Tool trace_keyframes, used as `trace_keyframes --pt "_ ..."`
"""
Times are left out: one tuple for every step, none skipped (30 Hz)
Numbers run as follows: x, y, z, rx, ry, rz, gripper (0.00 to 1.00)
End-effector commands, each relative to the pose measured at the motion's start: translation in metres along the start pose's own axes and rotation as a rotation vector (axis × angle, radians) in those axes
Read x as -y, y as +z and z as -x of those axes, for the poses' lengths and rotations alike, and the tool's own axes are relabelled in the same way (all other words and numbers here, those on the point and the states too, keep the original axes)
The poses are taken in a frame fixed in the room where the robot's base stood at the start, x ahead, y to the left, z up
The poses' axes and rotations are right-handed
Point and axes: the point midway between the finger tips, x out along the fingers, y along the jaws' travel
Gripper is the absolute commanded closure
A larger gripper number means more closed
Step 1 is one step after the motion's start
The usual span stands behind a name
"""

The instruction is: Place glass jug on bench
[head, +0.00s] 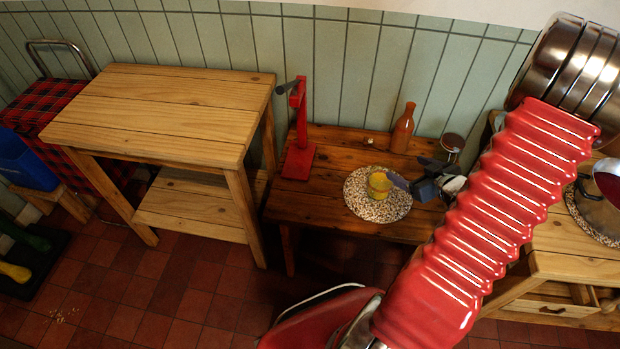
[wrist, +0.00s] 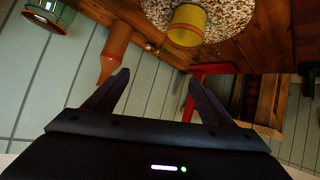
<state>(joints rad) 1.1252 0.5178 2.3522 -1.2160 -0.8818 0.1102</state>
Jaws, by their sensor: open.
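A small yellow, see-through vessel (head: 378,186), probably the glass jug, stands on a round speckled mat (head: 359,205) in the head view. The mat lies on a low dark-wood table (head: 326,210). The vessel also shows at the top of the wrist view (wrist: 187,26). My gripper (head: 413,172) is just right of the vessel in the head view. In the wrist view its fingers (wrist: 158,77) are spread with nothing between them. A taller pine bench or table (head: 165,105) with a bare top and a lower shelf stands to the left.
A red upright stand (head: 300,135) is at the low table's left end. An orange bottle (head: 402,129) and a lidded jar (head: 452,143) stand along its back. A pine cabinet (head: 575,270) is at right. A blue bin (head: 26,158) is far left.

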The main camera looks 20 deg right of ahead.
Motion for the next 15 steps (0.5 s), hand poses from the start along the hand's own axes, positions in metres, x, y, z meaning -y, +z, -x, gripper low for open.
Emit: trace_keyframes --pt "-0.002 -0.014 -0.002 0.020 0.019 0.027 0.23" --pt "-0.003 -0.021 -0.002 0.036 0.033 0.037 0.23" --pt "-0.005 -0.029 -0.003 0.055 0.051 0.051 0.23" --pt "-0.005 -0.035 -0.003 0.069 0.064 0.060 0.23" --pt "-0.006 -0.042 -0.003 0.083 0.078 0.068 0.23" --pt "-0.006 -0.050 -0.002 0.101 0.096 0.078 0.23" --pt "-0.006 -0.057 -0.001 0.113 0.108 0.086 0.23" --pt "-0.006 -0.064 -0.001 0.125 0.121 0.092 0.23" --pt "-0.005 -0.072 0.001 0.140 0.138 0.099 0.23" --pt "-0.005 -0.079 0.002 0.151 0.150 0.104 0.23" --pt "-0.004 -0.086 0.004 0.160 0.162 0.109 0.23" --pt "-0.002 -0.095 0.006 0.174 0.178 0.112 0.23" --pt "0.000 -0.101 0.008 0.183 0.188 0.115 0.23" --pt "0.002 -0.108 0.010 0.191 0.199 0.117 0.23" --pt "0.005 -0.117 0.013 0.203 0.213 0.117 0.23"
